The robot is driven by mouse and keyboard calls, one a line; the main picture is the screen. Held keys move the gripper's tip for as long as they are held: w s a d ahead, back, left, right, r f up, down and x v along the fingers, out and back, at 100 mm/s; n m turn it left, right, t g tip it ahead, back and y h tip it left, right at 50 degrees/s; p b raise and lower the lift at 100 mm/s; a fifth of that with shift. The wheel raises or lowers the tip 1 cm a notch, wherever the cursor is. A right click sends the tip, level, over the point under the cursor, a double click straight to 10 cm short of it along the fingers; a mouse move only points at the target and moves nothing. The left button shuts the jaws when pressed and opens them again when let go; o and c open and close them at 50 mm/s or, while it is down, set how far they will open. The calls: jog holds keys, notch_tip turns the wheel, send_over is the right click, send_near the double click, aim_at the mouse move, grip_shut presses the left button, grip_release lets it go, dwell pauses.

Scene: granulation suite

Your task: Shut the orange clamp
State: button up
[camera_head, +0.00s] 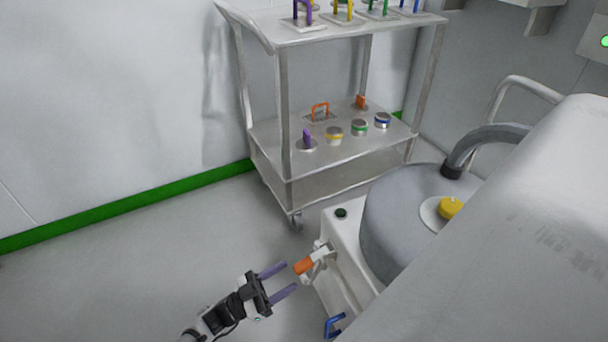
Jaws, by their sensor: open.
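The orange clamp (304,265) is a short orange handle on a pale metal bracket, fixed to the side of the white machine base (345,245). The handle sticks out to the left, toward my gripper. My gripper (281,280) is open, with its two purple fingers pointing right at the orange handle. The fingertips are close to the handle's end, one above and one below its line in the picture. I cannot tell whether they touch it. Nothing is between the fingers that I can make out.
A blue handle (335,325) sits lower on the machine base. A grey drum (395,220) and a large pale housing (530,220) fill the right. A steel cart (330,170) with coloured-handled parts stands behind. The floor at left is clear.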

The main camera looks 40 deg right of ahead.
aim_at(295, 271)
jog(key=x, duration=0.6)
jog(key=shift+d+r, duration=0.1)
jog(key=shift+d, duration=0.05)
grip_shut()
